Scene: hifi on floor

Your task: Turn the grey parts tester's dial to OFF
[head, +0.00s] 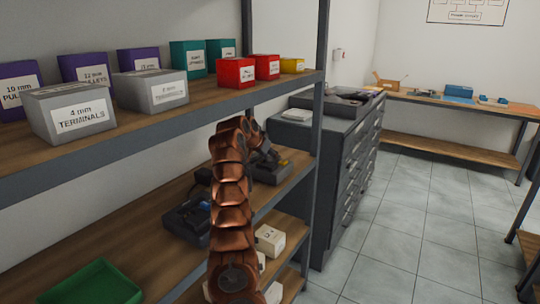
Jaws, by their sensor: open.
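My copper-coloured segmented arm rises from the bottom middle of the head view and bends over at the top. My gripper (266,156), small and dark, is open at its far end, partly hidden by the arm and hard to tell from what is behind it. Near it on the middle shelf is a dark grey device (272,174). Another dark device (186,222) with a bluish part sits left of the arm, partly hidden by it. I cannot tell which is the grey parts tester. No dial or OFF mark can be made out. I cannot tell whether my gripper touches anything.
The upper shelf (150,125) holds grey, purple, teal, red and yellow boxes. A green tray (95,284) and whitish boxes (270,240) are lower down. A shelf post (318,130) stands right of my arm. Beyond are a drawer cabinet (345,165), a workbench (460,102) and clear tiled floor (400,230).

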